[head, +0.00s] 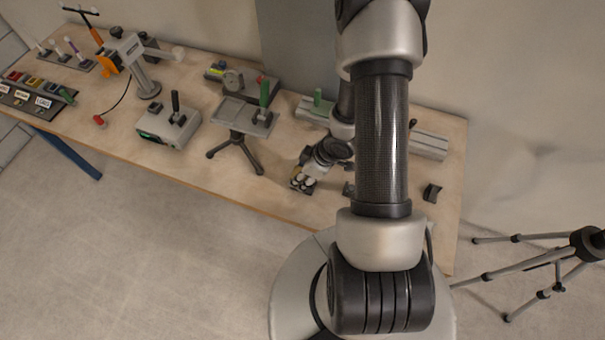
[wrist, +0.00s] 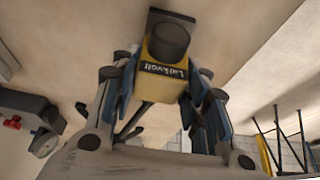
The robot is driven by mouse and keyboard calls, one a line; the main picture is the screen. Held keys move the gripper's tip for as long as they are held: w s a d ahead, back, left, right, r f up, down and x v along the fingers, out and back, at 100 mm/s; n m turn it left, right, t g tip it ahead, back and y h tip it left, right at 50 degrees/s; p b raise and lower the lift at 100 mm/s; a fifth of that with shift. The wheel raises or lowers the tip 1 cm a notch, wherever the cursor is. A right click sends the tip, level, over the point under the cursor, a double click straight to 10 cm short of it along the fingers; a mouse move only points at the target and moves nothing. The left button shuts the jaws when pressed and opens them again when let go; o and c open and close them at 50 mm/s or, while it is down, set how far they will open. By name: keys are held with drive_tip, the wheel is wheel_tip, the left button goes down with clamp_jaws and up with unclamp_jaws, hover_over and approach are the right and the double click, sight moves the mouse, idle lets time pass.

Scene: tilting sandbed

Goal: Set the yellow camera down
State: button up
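The yellow camera (wrist: 163,80) shows in the wrist view between the blue-lined fingers of my gripper (wrist: 160,92). It has a black round lens part (wrist: 170,41) and a dark label with upside-down lettering. The fingers press on its two sides, so my gripper is shut on it. In the head view my gripper (head: 303,181) is over the front right part of the workbench (head: 215,170), right of the small tripod platform. Only a small yellow patch of the camera (head: 297,171) shows there. I cannot tell whether the camera touches the bench.
A grey platform on a black tripod (head: 235,113) with a green-handled tool stands left of my gripper. A grey control box with a joystick (head: 168,126) is farther left. A small black cradle-like part (head: 432,192) lies to the right. Bare bench shows near the front edge.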

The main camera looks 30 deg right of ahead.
drive_tip(key=o, duration=0.4)
drive_tip(key=shift+r, duration=0.1)
